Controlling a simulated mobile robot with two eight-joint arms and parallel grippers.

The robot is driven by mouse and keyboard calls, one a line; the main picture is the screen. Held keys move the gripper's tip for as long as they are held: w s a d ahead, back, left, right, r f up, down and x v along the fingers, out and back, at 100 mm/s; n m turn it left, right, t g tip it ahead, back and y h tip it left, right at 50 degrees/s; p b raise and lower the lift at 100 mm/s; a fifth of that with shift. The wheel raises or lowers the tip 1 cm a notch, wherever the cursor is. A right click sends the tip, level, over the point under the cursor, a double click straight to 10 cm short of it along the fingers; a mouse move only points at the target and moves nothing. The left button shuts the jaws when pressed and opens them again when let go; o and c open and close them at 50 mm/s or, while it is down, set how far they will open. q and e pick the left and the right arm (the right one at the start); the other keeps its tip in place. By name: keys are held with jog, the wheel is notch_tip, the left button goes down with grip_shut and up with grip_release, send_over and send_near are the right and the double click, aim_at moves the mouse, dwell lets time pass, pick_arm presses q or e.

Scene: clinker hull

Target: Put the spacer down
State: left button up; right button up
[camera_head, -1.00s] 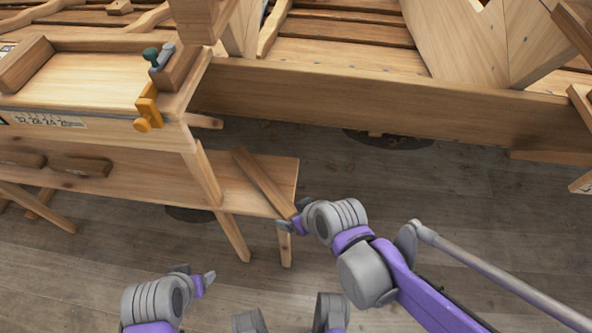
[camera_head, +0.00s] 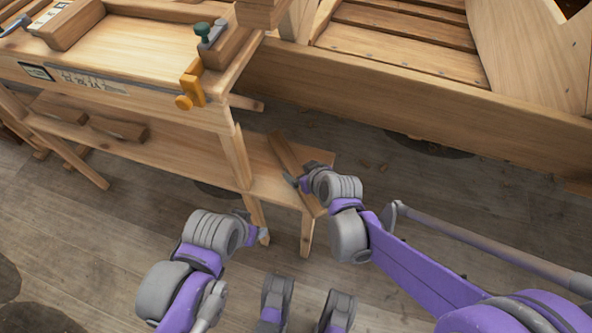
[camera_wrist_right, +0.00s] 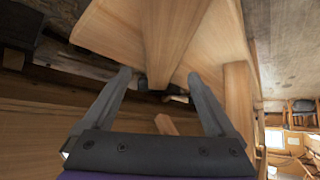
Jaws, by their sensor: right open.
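The spacer looks to be the long wooden bar (camera_head: 284,150) lying slantwise on the bench's low shelf (camera_head: 262,188), its near end at the shelf's right edge. My right gripper (camera_head: 295,182) is at the bar's middle in the head view and hides part of it. In the right wrist view my right gripper (camera_wrist_right: 158,82) is open, with a wooden bar (camera_wrist_right: 172,40) in line with the gap between its fingers. I cannot tell whether they touch it. My left gripper (camera_head: 262,236) is near a bench leg; its jaws are too small to read.
The workbench (camera_head: 130,75) carries an orange clamp (camera_head: 190,88) and a green-knobbed plane (camera_head: 207,35). Wooden blocks (camera_head: 118,127) lie on the low shelf at left. The hull's long plank (camera_head: 400,95) runs behind my right arm.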

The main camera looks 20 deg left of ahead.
aim_at(295, 169)
jog(key=b+x, duration=0.1)
jog(key=x, duration=0.4)
jog(key=shift+s+f, duration=0.1)
grip_shut()
dwell(0.3)
